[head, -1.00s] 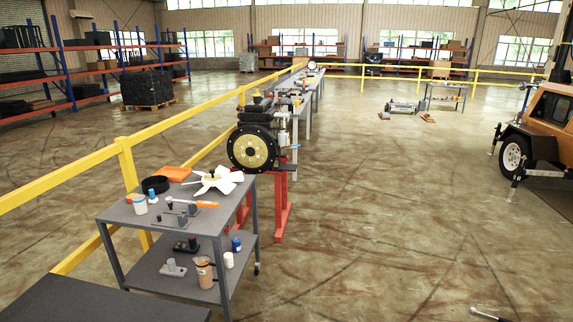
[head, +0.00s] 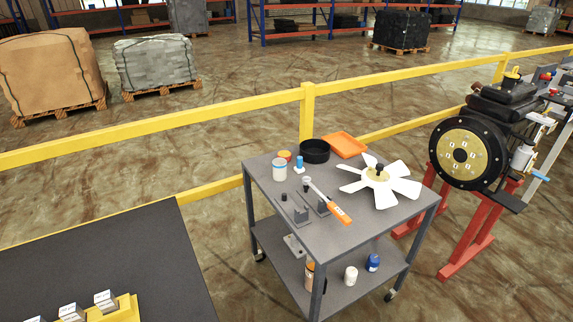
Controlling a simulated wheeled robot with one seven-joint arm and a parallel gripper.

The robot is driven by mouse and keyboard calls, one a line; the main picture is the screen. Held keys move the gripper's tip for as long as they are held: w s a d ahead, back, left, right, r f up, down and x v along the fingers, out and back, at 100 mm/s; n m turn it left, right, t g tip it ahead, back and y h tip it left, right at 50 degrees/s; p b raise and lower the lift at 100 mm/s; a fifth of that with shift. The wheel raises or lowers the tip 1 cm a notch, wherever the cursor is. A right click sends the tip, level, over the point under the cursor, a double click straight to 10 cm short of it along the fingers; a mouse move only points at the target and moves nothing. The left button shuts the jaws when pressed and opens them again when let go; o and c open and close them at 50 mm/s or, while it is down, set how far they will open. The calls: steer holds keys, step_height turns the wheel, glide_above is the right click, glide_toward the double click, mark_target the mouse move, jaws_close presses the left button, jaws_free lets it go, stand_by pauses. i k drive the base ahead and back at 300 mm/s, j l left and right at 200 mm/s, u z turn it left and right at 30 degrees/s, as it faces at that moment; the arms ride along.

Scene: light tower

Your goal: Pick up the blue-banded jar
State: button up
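A pale jar with a bluish band near its top (head: 279,170) stands upright at the back left of the grey cart's top (head: 362,222). It is the likeliest blue-banded jar, but it is small and its band is hard to make out. A small blue object (head: 299,164) stands just right of it, and an orange-topped container (head: 286,155) stands behind it. On the lower shelf are a blue bottle (head: 373,262) and a white jar (head: 351,275). My gripper is not in view.
The cart top also holds a black round pan (head: 314,151), an orange tray (head: 347,145), a white fan (head: 380,180) and an orange-handled tool (head: 338,213). A yellow rail (head: 307,112) runs behind. An engine on a red stand (head: 468,150) is right; a dark table (head: 110,262) is left.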

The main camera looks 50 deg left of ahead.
mark_target(280, 170)
steer(key=i+u, duration=0.8)
steer(key=i+l+u, duration=0.2)
steer(key=u, duration=0.2)
steer(key=i+u, duration=0.2)
steer(key=u, duration=0.3)
steer(key=i+u, duration=0.2)
steer(key=u, duration=0.25)
steer(key=i+l+u, duration=0.15)
steer(key=u, duration=0.35)
steer(key=i+l+u, duration=0.1)
steer(key=u, duration=0.35)
steer(key=i+l+u, duration=0.1)
steer(key=l+u, duration=0.25)
steer(key=u, duration=0.15)
steer(key=i+l+u, duration=0.2)
steer(key=l+u, duration=0.2)
steer(key=i+l, duration=0.05)
steer(key=l, duration=0.05)
